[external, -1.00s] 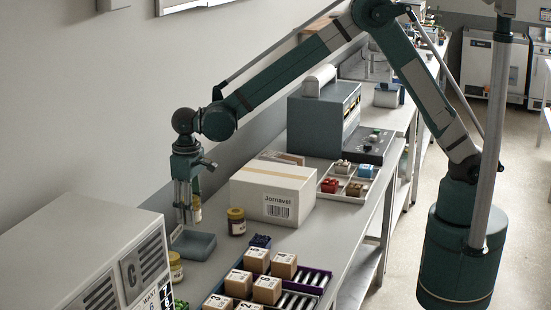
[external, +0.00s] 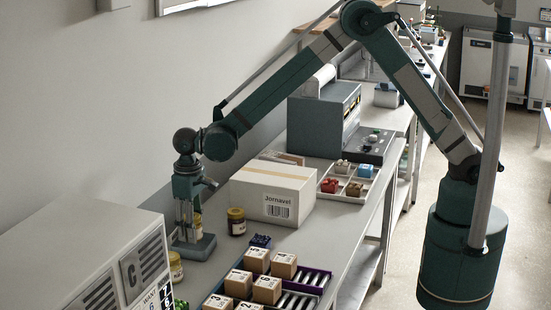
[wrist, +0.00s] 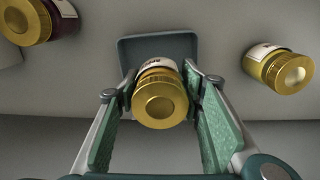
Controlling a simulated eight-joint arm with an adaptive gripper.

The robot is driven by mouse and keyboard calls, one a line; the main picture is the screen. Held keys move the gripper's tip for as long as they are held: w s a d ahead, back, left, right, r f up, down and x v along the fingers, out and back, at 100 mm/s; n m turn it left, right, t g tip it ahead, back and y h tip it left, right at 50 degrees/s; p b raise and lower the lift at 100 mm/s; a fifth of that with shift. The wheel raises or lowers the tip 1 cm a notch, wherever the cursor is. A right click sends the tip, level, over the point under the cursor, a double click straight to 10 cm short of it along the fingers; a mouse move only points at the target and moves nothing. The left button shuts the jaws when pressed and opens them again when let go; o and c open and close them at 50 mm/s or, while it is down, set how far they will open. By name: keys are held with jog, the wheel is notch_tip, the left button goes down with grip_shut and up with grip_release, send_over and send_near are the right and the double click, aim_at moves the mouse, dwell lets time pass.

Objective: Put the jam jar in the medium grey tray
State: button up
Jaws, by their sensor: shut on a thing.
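My gripper (external: 186,232) points down over the grey tray (external: 204,248) near the wall. It is shut on a jam jar (external: 197,226) with a gold lid and a pale label, held upright. In the wrist view the gripper's pads (wrist: 160,98) press on both sides of this jar, whose lid (wrist: 160,103) faces the camera. The grey tray (wrist: 135,48) shows behind the jar there. The jar is at or just above the tray; whether it touches the tray floor cannot be told. The fingers partly hide the jar in the external view.
A dark jar with a gold lid (external: 236,222) stands right of the tray, and a yellow jar (external: 175,268) stands in front. A cardboard box (external: 272,192) is behind. Small numbered boxes (external: 257,261) and a large grey machine (external: 95,255) stand nearer the camera.

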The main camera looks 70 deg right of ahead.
jog(key=shift+f, duration=1.8)
jog(key=shift+f, duration=0.25)
jog(key=o, duration=0.9)
jog(key=shift+r, duration=0.1)
jog(key=shift+r, duration=0.1)
notch_tip(320, 180, up, 12)
jog(key=shift+r, duration=0.1)
